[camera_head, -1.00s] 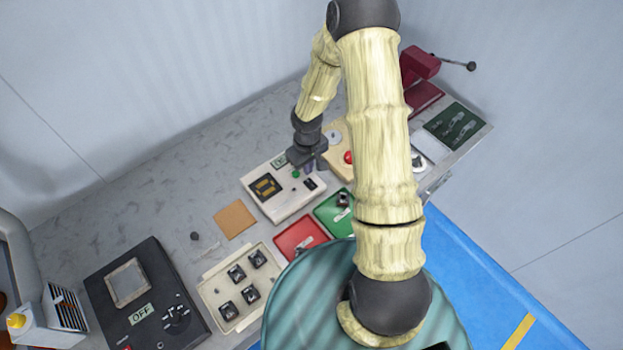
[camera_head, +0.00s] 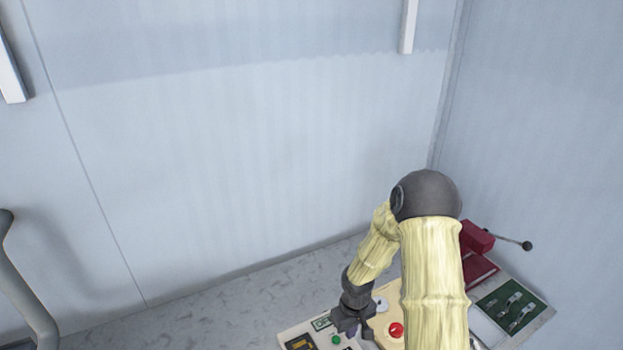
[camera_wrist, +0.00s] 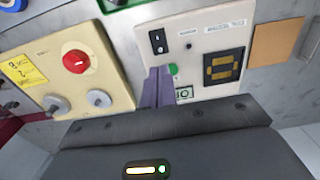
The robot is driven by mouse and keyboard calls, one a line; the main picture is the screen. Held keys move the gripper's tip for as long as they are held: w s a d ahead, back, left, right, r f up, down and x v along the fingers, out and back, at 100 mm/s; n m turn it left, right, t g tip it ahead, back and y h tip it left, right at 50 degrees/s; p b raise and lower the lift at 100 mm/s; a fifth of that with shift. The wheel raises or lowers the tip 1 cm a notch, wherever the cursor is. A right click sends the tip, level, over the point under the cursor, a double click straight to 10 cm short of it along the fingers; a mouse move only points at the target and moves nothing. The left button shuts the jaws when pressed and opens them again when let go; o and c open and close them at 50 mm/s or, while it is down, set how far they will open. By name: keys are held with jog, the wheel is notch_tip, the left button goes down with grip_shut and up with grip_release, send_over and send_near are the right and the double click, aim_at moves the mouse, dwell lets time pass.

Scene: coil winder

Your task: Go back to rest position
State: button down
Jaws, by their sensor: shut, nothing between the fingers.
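My gripper (camera_head: 352,318) hangs over the workbench at the bottom of the head view, above the cream tester box (camera_head: 300,340) with a green button. In the wrist view its purple fingers (camera_wrist: 157,88) are together and empty. They lie in front of the edge of that tester box (camera_wrist: 212,30), which has a dark display, a black switch and a green button. A beige box with a red knob (camera_wrist: 76,61) stands to the left in the wrist view. The same red knob (camera_head: 396,329) shows right of the gripper in the head view.
A dark red machine with a lever (camera_head: 477,237) and a green tool board (camera_head: 511,306) stand at the bench's right end. A brown square (camera_wrist: 277,43) lies beside the tester. Bare bench (camera_head: 200,322) runs left. Walls stand behind and to the right.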

jog(key=s+r+m+t, duration=0.1)
jog(key=s+r+m, duration=0.1)
jog(key=s+r, duration=0.4)
jog(key=s+r+m+t, duration=0.1)
jog(key=s+r, duration=0.6)
jog(key=r, duration=0.8)
jog(key=shift+s+d+m+t, duration=0.15)
jog(key=shift+s+m+t, duration=0.15)
jog(key=shift+m, duration=0.4)
jog(key=shift+w+r, duration=0.1)
